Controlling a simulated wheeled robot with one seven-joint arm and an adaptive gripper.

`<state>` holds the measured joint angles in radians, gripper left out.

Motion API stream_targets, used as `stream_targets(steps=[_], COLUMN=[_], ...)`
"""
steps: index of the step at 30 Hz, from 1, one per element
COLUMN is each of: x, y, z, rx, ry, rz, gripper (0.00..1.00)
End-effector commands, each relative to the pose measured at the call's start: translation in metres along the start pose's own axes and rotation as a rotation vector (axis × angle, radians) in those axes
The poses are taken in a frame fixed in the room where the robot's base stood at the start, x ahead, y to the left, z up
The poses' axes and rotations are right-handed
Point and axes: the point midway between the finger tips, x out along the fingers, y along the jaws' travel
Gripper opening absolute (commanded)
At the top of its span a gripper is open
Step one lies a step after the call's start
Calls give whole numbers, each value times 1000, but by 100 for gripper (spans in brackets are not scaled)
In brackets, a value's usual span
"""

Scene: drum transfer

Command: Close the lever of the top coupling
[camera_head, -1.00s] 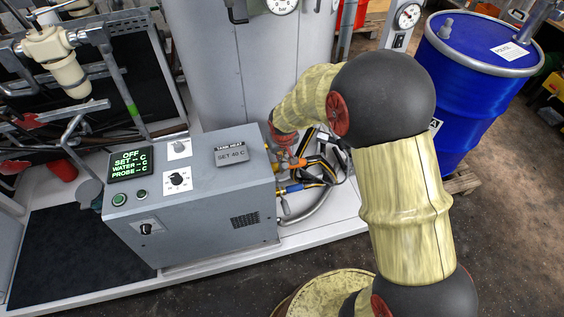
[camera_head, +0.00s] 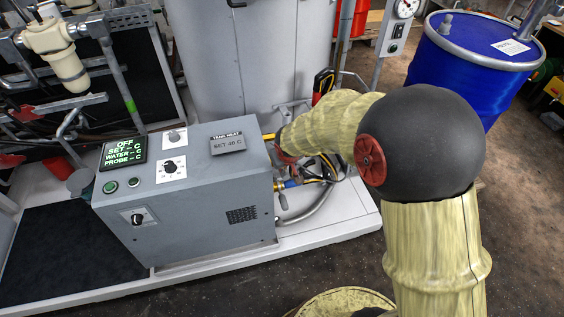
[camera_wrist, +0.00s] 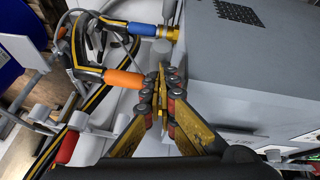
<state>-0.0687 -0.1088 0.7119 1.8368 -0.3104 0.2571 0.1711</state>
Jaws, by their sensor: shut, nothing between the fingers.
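The top coupling, with an orange sleeve (camera_wrist: 124,78), shows in the wrist view just left of my gripper (camera_wrist: 163,74). My gripper's fingers are together, empty, with their tips over the coupling's brass end. They hide most of that end, and I cannot make out the lever or whether the fingers touch it. The blue-sleeved coupling (camera_wrist: 143,29) and its brass fitting (camera_wrist: 170,33) lie beyond the fingertips. In the head view the blue coupling (camera_head: 292,183) shows beside the heater box, while my forearm covers much of the orange one.
The grey heater box (camera_head: 190,190) stands close beside the couplings and fills the right of the wrist view (camera_wrist: 235,70). Black and yellow hoses (camera_wrist: 85,75) curve on the left. A grey tank (camera_head: 250,60) rises behind, and a blue drum (camera_head: 465,75) stands at the right.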

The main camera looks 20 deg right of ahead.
Motion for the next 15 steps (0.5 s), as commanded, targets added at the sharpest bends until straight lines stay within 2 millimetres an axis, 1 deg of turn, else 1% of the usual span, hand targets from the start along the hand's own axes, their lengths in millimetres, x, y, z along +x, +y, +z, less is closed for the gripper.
stream_targets(steps=[1,6,15], x=[5,12,18], y=[-1,-3,-5], z=[6,14,19], rx=[-1,0,1], ry=[-2,-2,-1], rz=[0,0,0], gripper=[0,0,0])
